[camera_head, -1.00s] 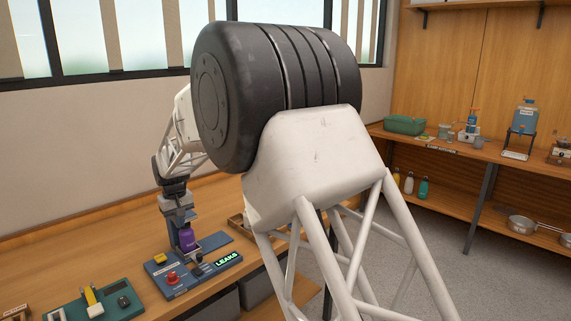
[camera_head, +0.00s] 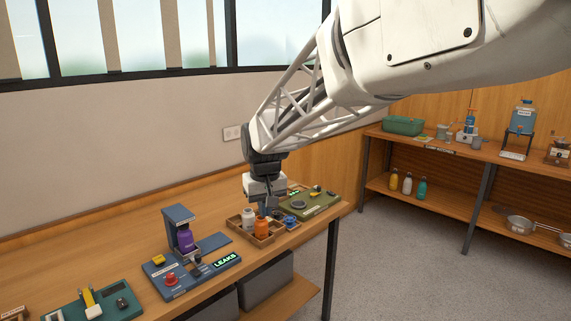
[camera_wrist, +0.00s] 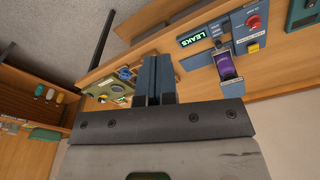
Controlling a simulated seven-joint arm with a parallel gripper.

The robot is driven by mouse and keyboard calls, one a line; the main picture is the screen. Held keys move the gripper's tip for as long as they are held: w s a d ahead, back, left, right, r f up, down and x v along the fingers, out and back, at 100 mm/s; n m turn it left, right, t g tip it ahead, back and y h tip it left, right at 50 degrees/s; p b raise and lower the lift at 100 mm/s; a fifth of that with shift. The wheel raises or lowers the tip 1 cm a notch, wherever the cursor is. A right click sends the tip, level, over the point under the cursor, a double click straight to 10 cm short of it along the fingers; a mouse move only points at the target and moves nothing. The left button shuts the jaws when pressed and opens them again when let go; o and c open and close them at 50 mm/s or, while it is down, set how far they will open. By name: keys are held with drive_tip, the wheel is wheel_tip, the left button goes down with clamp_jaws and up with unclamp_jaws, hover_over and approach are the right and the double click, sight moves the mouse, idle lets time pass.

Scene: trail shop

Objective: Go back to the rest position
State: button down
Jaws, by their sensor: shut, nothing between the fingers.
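My gripper (camera_head: 268,208) hangs over or beside the wooden tray on the bench, pointing down. Its two dark fingers (camera_wrist: 157,62) are pressed together and empty in the wrist view. The purple bottle (camera_head: 186,241) stands upright in the blue leak tester (camera_head: 205,276), away from my gripper to the left. The bottle also shows in the wrist view (camera_wrist: 229,66). The tester's display (camera_head: 226,260) reads LEAKS in green. My gripper partly hides the tray's contents in the head view.
The wooden tray (camera_head: 273,238) holds a pale bottle (camera_head: 249,218) and an orange bottle (camera_head: 262,229). A green device (camera_head: 318,204) lies to its right, a teal one (camera_head: 92,305) at the bench's left. Shelving with camp gear stands at the right. Floor between is clear.

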drive_tip(key=s+d+r+m, duration=0.1)
drive_tip(key=s+d+m, duration=0.2)
drive_tip(key=s+d, duration=1.35)
drive_tip(key=s+d+f+m, duration=0.1)
drive_tip(key=s+d+f, duration=0.1)
drive_tip(key=s, duration=0.6)
drive_tip(key=s+d+f+t, duration=0.1)
drive_tip(key=s+d+f, duration=0.2)
drive_tip(key=s, duration=0.6)
drive_tip(key=shift+d+m+h, duration=0.3)
drive_tip(key=shift+d+m, duration=0.1)
drive_tip(key=shift+d, duration=0.7)
drive_tip(key=shift+s, duration=0.1)
